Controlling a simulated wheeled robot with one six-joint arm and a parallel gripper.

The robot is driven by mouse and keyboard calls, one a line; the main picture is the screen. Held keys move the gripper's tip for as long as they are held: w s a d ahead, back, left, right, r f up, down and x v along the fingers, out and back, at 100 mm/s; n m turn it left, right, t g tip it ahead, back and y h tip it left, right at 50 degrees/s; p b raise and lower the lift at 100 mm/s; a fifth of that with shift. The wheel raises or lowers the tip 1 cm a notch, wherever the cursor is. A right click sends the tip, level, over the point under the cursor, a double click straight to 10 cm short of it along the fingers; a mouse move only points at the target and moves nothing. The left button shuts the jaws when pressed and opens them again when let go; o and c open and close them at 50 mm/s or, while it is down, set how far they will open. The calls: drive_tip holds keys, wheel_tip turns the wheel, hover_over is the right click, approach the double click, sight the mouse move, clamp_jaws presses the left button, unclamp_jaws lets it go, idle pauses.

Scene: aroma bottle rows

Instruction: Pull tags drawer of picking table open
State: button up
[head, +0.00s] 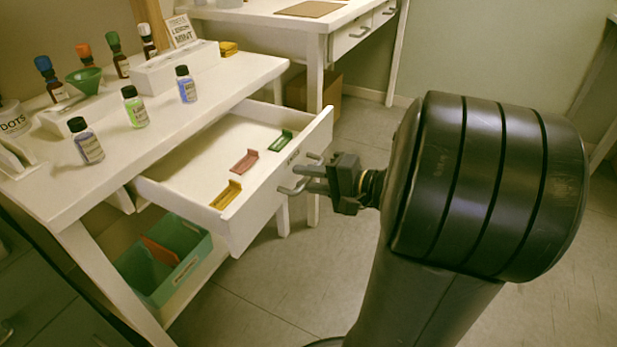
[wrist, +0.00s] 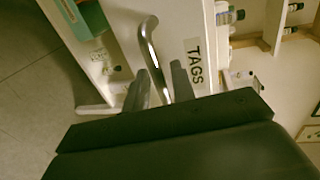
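The white tags drawer (head: 262,213) of the picking table (head: 63,204) stands pulled well out. A green, a red and a yellow tag lie inside it. Its grey bar handle (head: 286,190) is on the front panel; in the wrist view the handle (wrist: 152,50) is beside a label reading TAGS (wrist: 195,63). My gripper (head: 311,179) is at the handle. In the wrist view, my gripper (wrist: 160,88) has its two fingers apart, one on each side of the handle, with gaps showing; I see no clear grip on it.
Small labelled bottles (head: 134,107) stand on the tabletop near its front edge, before a white rack (head: 174,69). A green bin (head: 165,265) sits on the shelf below the drawer. Another white table (head: 318,45) stands behind. The floor right of the drawer is clear.

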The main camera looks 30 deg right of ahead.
drive_tip(key=p+v, duration=0.2)
drive_tip(key=v, duration=0.8)
drive_tip(key=shift+s+d+p, duration=0.25)
drive_tip(key=shift+s+p, duration=0.05)
drive_tip(key=shift+p, duration=0.1)
drive_tip(key=shift+w+a, duration=0.1)
idle(0.4)
drive_tip(key=shift+b+x, duration=1.4)
drive_tip(key=shift+x, duration=3.85)
drive_tip(key=shift+w+r, duration=0.1)
